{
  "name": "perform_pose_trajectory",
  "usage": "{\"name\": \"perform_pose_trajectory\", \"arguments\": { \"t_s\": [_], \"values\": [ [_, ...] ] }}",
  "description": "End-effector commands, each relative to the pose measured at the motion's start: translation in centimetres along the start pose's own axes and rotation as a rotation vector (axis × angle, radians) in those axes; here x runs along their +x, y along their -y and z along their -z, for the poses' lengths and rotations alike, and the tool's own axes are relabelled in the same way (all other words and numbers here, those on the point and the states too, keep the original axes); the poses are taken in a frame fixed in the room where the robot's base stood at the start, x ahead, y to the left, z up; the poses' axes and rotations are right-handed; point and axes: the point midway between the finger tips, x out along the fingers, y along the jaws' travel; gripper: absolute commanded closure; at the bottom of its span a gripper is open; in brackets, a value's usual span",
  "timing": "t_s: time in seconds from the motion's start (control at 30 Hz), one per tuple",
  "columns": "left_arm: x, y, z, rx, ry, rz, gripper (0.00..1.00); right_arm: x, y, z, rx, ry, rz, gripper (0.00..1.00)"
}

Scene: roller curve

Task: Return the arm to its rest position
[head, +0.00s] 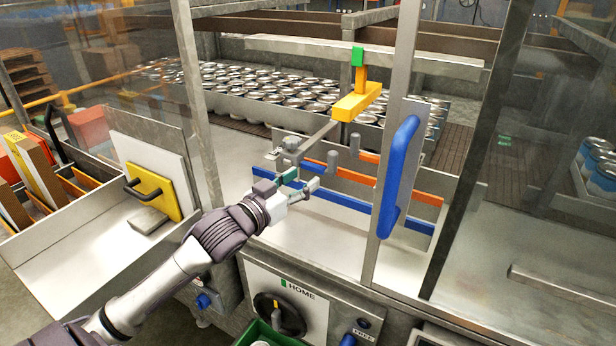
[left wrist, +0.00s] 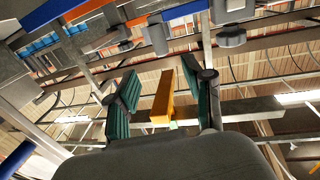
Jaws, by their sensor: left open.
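My left arm (head: 170,280) reaches in from the lower left of the head view. Its gripper (head: 302,188) is at the opening in the guard frame, in front of the orange and blue rails (head: 340,202). In the left wrist view the two green-padded fingers (left wrist: 161,100) stand apart with nothing gripped between them. A yellow block (head: 357,101) with a green top sits above and beyond the gripper; it also shows between the fingers in the left wrist view (left wrist: 163,97), farther off. My right gripper is in neither view.
A blue handle (head: 398,176) on a metal post stands right of the gripper. A panel marked HOME with a black rotary knob (head: 279,314) is below. A yellow-plated panel (head: 153,192) stands left of the arm. Many cans (head: 270,90) fill the conveyor behind.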

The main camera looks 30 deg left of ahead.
Motion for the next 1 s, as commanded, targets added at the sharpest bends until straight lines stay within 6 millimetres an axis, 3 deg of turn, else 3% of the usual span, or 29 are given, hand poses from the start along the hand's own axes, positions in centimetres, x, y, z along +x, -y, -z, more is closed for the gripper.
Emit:
{"name": "perform_pose_trajectory", "arguments": {
  "t_s": [0.27, 0.37, 0.43, 0.6, 0.7, 0.8, 1.0],
  "values": [
    [-0.1, -0.1, -0.5, -0.001, 0.012, 0.003, 0.48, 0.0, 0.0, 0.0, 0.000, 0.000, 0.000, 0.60],
    [-0.8, -1.0, -3.0, 0.000, 0.080, 0.018, 0.48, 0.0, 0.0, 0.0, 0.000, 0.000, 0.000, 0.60],
    [-1.9, -2.1, -6.4, 0.003, 0.176, 0.036, 0.48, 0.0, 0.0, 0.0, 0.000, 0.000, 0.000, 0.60],
    [-7.8, -6.6, -16.2, 0.030, 0.514, 0.070, 0.48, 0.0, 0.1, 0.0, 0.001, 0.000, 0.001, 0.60],
    [-11.8, -9.1, -20.1, 0.048, 0.694, 0.068, 0.48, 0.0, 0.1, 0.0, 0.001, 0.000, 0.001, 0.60],
    [-15.2, -11.0, -22.5, 0.060, 0.832, 0.058, 0.48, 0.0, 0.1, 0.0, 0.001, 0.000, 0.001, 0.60],
    [-21.0, -14.2, -25.2, 0.067, 1.047, 0.021, 0.48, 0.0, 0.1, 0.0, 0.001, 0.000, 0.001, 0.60]
  ]
}}
